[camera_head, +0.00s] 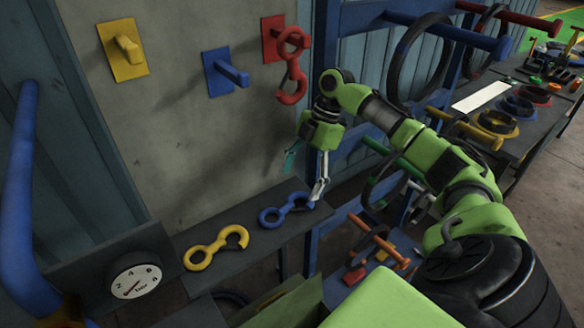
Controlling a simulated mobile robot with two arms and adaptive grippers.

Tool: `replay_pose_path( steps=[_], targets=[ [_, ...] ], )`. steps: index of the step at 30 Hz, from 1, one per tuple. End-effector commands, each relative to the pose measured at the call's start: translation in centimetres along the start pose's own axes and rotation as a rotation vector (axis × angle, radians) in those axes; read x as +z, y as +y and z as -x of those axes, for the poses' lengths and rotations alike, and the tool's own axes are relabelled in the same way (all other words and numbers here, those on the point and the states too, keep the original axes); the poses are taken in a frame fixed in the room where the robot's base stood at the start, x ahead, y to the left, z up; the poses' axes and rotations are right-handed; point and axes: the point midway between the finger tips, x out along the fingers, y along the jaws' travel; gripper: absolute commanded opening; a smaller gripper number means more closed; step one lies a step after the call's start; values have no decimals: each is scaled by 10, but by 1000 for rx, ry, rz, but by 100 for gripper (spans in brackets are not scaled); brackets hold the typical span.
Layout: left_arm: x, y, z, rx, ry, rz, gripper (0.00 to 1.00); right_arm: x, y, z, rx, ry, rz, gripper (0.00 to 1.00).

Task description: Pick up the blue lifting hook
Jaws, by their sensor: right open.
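The blue lifting hook (268,222) lies flat on the dark shelf (262,252) in the head view, its ring to the left and its hook end to the right. My right gripper (304,180) points down above the hook's right end, with its fingers spread apart and nothing between them. One fingertip shows close to the right end of the hook; I cannot tell whether it touches. A blue wall peg (230,73) on a blue plate is empty. My left gripper is not in view.
A yellow hook (201,254) lies left of the blue one, and a dial gauge (137,281) stands further left. A red hook (290,75) hangs on a red peg. An empty yellow peg (128,48) is at upper left. A blue rack with black rings (412,65) stands right.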

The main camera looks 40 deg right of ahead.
Motion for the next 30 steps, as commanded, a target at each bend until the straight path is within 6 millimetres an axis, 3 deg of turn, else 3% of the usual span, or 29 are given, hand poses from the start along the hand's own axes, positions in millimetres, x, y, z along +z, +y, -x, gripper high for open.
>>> replay_pose_path(
  steps=[8,16,25,26,30],
  targets=[
    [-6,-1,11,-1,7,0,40,-1,-2,-20,-4,0,0,76],
    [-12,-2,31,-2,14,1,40,1,-5,-57,-3,1,-1,76],
    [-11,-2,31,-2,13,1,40,2,-5,-65,1,-1,0,76],
    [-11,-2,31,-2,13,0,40,2,-5,-65,1,-1,0,74],
    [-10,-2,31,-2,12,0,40,2,-5,-65,0,-1,0,37]
  ],
)
